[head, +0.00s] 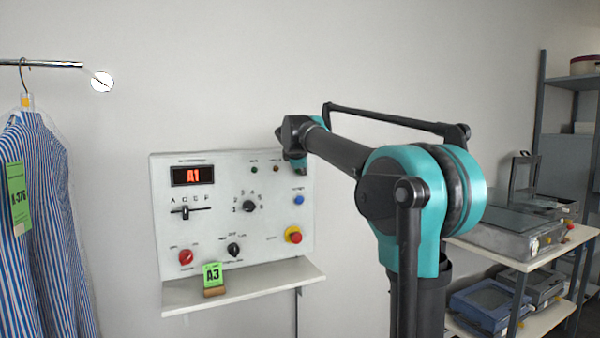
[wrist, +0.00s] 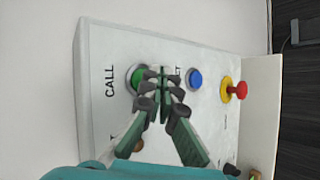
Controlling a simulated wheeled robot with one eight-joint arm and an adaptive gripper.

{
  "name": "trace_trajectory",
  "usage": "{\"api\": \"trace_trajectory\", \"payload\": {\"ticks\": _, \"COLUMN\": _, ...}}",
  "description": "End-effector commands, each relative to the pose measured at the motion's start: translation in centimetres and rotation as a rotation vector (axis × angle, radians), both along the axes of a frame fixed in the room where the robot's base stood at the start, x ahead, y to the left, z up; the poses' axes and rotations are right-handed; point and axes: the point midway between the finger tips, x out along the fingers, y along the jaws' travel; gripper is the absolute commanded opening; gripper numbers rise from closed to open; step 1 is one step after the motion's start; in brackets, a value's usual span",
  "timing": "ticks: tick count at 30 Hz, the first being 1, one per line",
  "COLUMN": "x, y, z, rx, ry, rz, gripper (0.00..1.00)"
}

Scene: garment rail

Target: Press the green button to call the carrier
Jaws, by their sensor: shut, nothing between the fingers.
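The green button (wrist: 137,77) sits beside the word CALL on the white control panel in the wrist view. My gripper (wrist: 160,72) is shut and empty, its fingertips at the right edge of the green button and partly covering it. I cannot tell whether the fingertips touch the button or the panel. In the head view my gripper (head: 298,165) is at the upper right corner of the control panel (head: 215,235), and the green button is hidden behind it. The panel's display (head: 193,176) reads A1.
A blue button (head: 299,200) and a red knob on yellow (head: 293,235) lie below. A green A3 tag (head: 212,275) stands on the small shelf (head: 245,287). A striped shirt (head: 45,230) hangs from the rail (head: 40,63) at left. A shelf with trays (head: 510,235) stands right.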

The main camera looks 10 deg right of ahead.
Motion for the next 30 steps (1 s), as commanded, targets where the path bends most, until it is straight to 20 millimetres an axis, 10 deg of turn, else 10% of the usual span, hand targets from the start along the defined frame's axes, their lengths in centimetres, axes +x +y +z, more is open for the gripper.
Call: {"api": "trace_trajectory", "payload": {"ticks": 30, "x": 1.1, "y": 0.37, "z": 0.03, "rx": 0.0, "ry": 0.0, "rz": 0.0, "gripper": 0.0}}
